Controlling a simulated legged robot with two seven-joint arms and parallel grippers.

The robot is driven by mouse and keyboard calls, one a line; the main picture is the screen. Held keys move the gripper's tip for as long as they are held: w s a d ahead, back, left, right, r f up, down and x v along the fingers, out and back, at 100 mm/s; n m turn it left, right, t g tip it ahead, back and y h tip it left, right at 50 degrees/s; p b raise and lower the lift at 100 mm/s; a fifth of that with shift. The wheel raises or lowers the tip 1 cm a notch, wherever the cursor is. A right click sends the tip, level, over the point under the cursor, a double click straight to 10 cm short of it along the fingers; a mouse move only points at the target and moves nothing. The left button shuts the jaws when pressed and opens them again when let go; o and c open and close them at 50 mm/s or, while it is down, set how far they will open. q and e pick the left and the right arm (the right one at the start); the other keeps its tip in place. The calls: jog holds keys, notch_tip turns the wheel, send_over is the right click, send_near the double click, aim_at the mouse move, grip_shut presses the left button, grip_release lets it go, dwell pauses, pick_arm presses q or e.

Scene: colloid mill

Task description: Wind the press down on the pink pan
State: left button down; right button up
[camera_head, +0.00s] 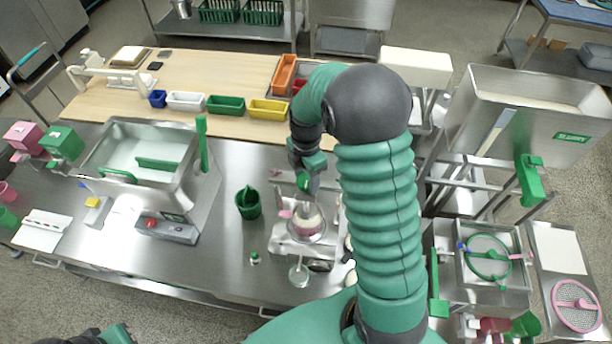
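The pink pan (308,226) is a small round vessel with a pale top, on the metal press stand (283,243) at the middle of the steel bench. A small pink piece (285,214) sticks out at its left. My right gripper (304,183) points down just above the pan, at the press's upper part. The dark wrist and green fingers hide most of the press's winding part, and I cannot tell whether they close on it. A dark and green part of my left arm (112,334) shows at the bottom left edge; its fingers are not clear.
A dark green cup (248,203) and a small green-topped item (255,258) stand left of the press. A round metal dish (298,274) is in front. A steel basin (143,158) is farther left. A slurry hopper (535,115) stands right. Bench space between basin and cup is clear.

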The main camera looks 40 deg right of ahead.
jog(key=shift+w, duration=0.1)
jog(key=shift+c, duration=1.1)
jog(key=shift+d, duration=0.1)
jog(key=c, duration=0.5)
jog(key=shift+o, duration=0.2)
jog(key=shift+m, duration=0.3)
